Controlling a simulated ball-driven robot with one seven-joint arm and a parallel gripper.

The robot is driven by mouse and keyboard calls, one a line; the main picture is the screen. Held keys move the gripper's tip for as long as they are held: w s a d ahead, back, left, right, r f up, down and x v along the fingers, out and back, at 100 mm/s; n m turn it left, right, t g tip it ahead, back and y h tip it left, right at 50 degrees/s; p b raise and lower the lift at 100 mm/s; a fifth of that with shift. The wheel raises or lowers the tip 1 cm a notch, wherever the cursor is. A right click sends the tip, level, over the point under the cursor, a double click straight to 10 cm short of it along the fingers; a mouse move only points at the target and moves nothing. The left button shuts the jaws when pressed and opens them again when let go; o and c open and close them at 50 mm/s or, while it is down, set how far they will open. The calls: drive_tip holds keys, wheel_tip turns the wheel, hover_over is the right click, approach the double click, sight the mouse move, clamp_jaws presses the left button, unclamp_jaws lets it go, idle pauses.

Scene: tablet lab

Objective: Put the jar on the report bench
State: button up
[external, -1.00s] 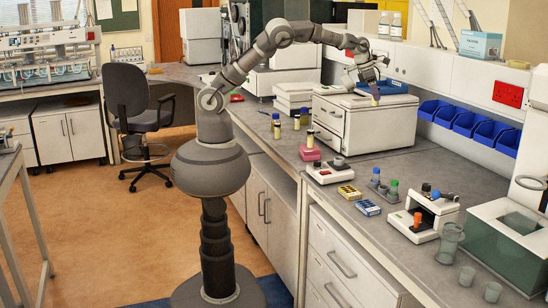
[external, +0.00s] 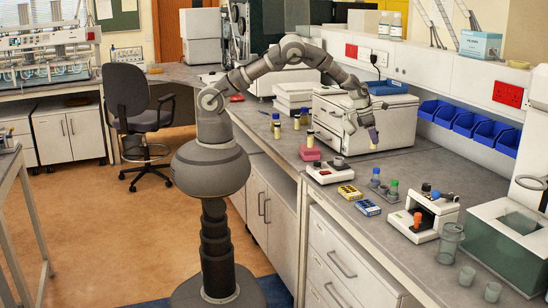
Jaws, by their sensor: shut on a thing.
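My gripper (external: 368,124) is shut on a small jar (external: 373,137). The jar has a purplish-grey body and a pale end pointing down. It is held slightly tilted, in front of the white box-shaped instrument's right side. Below it is the long grey bench (external: 415,160) along the right wall; whether the jar touches the top cannot be told. No label shows which bench is the report bench. The fingertips are small and partly merge with the jar.
A white instrument (external: 350,122) stands left of the jar. A pink block (external: 310,154), small white device (external: 330,172), yellow rack (external: 350,191) and blue rack (external: 367,208) stand nearer. Blue bins (external: 468,123) line the wall. Some bench top right of the instrument is clear.

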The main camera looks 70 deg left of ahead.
wheel_tip(320, 180, down, 10)
drive_tip(key=shift+r+b, duration=0.1)
drive_tip(key=shift+b, duration=1.15)
drive_tip(key=shift+r, duration=0.1)
drive_tip(key=o, duration=1.1)
drive_tip(key=shift+c, duration=0.2)
drive_tip(key=p+v, duration=0.2)
drive_tip(key=v, duration=1)
drive_tip(key=shift+p, duration=0.4)
drive_tip(key=shift+d, duration=0.1)
